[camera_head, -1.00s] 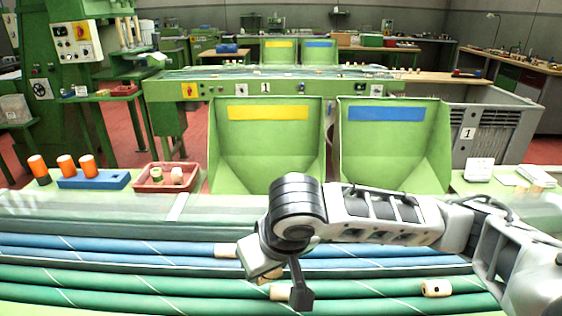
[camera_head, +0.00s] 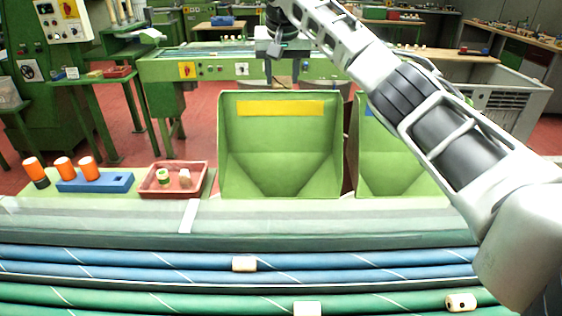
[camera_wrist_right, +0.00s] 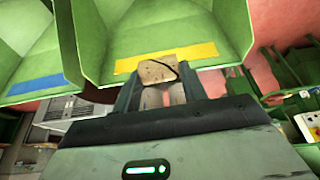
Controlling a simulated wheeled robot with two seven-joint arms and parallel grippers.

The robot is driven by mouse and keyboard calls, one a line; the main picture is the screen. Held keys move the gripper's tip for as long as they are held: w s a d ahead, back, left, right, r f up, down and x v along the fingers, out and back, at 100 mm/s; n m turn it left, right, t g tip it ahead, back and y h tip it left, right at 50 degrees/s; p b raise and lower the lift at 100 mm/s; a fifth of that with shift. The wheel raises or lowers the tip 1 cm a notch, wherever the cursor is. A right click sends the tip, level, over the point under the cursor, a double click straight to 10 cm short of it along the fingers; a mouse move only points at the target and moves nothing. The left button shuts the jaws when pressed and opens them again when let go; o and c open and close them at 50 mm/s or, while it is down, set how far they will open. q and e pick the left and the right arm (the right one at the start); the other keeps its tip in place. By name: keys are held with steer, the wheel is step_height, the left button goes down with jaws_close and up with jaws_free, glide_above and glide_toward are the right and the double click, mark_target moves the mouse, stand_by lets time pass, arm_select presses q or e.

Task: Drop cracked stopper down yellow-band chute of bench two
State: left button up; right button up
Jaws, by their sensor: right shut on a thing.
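My right gripper (camera_head: 277,48) is raised high at the top of the head view, above and beyond the yellow-band chute. It is shut on a tan cork stopper (camera_wrist_right: 158,70) with a dark crack line across it, seen between the fingers in the right wrist view. The green chute (camera_head: 280,150) with the yellow band (camera_head: 280,108) stands behind the rollers. In the wrist view the yellow band (camera_wrist_right: 205,50) lies just past the stopper. The stopper cannot be made out clearly in the head view. My left gripper is not in view.
The blue-band chute (camera_head: 385,165) is partly hidden by my right arm. Pale stoppers (camera_head: 244,263) lie on the blue and green rollers. A red tray (camera_head: 145,190) with two small pieces and a blue rack (camera_head: 70,185) with orange-topped items stand left. A bench marked 1 (camera_head: 215,70) is behind.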

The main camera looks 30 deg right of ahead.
steer(key=shift+w+d+r, duration=0.15)
steer(key=shift+d+r, duration=0.7)
steer(key=shift+r, duration=0.3)
steer(key=shift+d+f, duration=0.1)
steer(key=shift+f, duration=0.05)
steer(key=shift+m, duration=0.3)
steer(key=shift+f, duration=2.8)
steer(key=o, duration=1)
steer(key=shift+o, duration=0.2)
